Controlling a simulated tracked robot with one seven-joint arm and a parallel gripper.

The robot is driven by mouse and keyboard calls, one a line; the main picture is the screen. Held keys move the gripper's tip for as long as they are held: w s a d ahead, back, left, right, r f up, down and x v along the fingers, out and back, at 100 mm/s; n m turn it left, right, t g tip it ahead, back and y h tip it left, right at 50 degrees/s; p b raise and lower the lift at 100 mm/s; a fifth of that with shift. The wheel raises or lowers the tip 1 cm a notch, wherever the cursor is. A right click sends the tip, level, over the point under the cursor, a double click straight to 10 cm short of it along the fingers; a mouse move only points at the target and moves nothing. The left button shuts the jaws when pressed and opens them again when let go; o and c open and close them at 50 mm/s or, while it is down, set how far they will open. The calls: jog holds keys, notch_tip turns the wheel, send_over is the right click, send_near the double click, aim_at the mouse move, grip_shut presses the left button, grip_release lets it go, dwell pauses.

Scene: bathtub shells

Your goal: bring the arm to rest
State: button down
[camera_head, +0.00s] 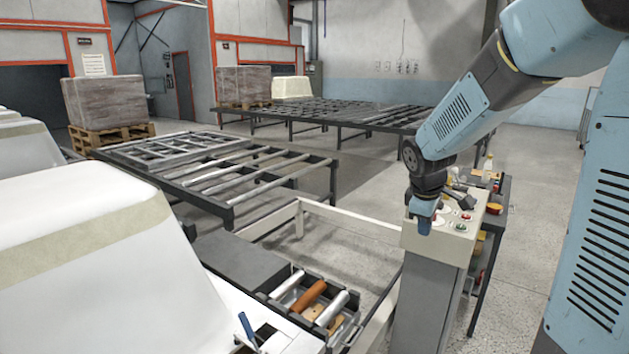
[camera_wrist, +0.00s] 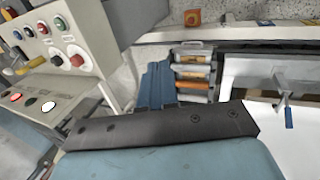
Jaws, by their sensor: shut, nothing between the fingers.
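My gripper (camera_head: 424,224) hangs at the end of my blue and black arm, close to the top of a beige control box in the head view. Its blue fingers (camera_wrist: 157,85) are together and empty in the wrist view. The control box (camera_head: 436,246) stands on a grey pedestal and carries red, green and black buttons. It also shows on the left of the wrist view (camera_wrist: 70,42). I cannot tell whether the gripper touches the box.
White bathtub shells (camera_head: 90,265) fill the left. A tray with rollers (camera_head: 312,292) lies near the front middle. Roller tables (camera_head: 240,180) stand behind. A side table (camera_head: 494,212) with bottles is behind the control box. Open floor (camera_head: 540,160) lies at the back right.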

jog(key=s+a+r+m+t+y, duration=0.1)
jog(key=s+r+m, duration=0.4)
jog(key=s, duration=0.7)
jog(key=s+a+r+m+t+y, duration=0.1)
jog(key=s+r+m, duration=0.4)
jog(key=s, duration=0.7)
jog(key=shift+a+m, duration=0.4)
jog(key=shift+m, duration=0.1)
jog(key=shift+w+a+r, duration=0.1)
